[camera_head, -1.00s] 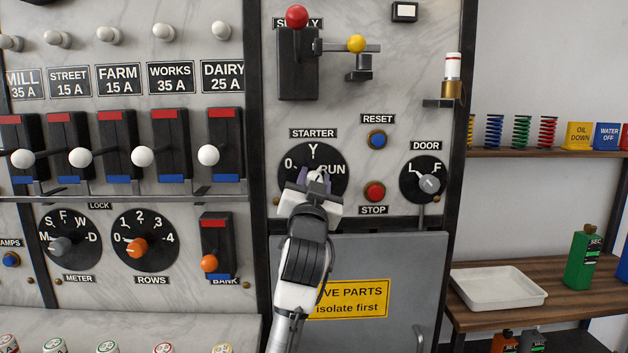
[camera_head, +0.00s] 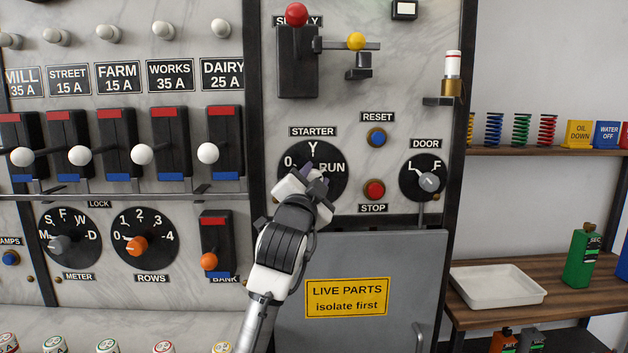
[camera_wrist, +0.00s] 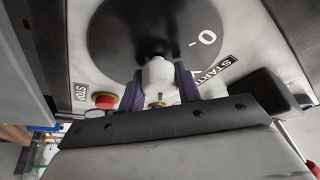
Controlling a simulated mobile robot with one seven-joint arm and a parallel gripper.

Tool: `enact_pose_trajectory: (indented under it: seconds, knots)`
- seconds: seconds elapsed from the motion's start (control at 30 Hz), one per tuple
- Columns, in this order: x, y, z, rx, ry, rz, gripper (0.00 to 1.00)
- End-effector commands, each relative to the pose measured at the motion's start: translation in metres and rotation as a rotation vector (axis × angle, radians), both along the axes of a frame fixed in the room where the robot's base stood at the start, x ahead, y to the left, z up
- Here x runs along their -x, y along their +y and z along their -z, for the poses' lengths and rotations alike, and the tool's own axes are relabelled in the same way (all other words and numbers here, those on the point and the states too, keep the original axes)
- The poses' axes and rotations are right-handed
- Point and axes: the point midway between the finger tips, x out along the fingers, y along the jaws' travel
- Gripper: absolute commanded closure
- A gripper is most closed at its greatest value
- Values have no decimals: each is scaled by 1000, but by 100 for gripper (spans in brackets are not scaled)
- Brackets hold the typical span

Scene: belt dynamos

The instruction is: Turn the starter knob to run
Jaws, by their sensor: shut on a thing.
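The starter dial (camera_head: 298,152) is a black disc on the marble panel in the head view, marked 0 at left, Y at top and RUN at right. In the wrist view the dial (camera_wrist: 130,28) fills the upper middle, with its pale starter knob (camera_wrist: 157,76) standing out from it. My gripper (camera_head: 313,181) is at the lower part of the dial, tilted to the right. In the wrist view its purple fingers (camera_wrist: 160,86) are shut on the knob, one on each side. My gripper hides much of the knob in the head view, so its exact pointing is unclear.
The red stop button (camera_head: 374,190), blue reset button (camera_head: 376,137) and door dial (camera_head: 423,178) are close on the right. A grey cabinet door (camera_head: 405,265) with a yellow warning plate (camera_head: 347,297) is below. Breaker switches (camera_head: 226,140) line the left panel.

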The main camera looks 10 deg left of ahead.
Motion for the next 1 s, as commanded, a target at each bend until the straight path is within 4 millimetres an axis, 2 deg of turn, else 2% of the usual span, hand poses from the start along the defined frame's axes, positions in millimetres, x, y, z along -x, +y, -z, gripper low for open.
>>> enact_pose_trajectory:
  seconds: [0.27,0.3,0.47,0.77,0.87,1.0]
  knots:
    - [0,0,0,-3,0,-1,89]
    - [0,0,0,-3,0,-1,64]
    - [0,0,0,-2,0,-1,45]
    - [2,0,1,-1,0,0,45]
    - [10,0,4,0,-1,0,45]
    - [34,0,13,-1,-2,-1,45]
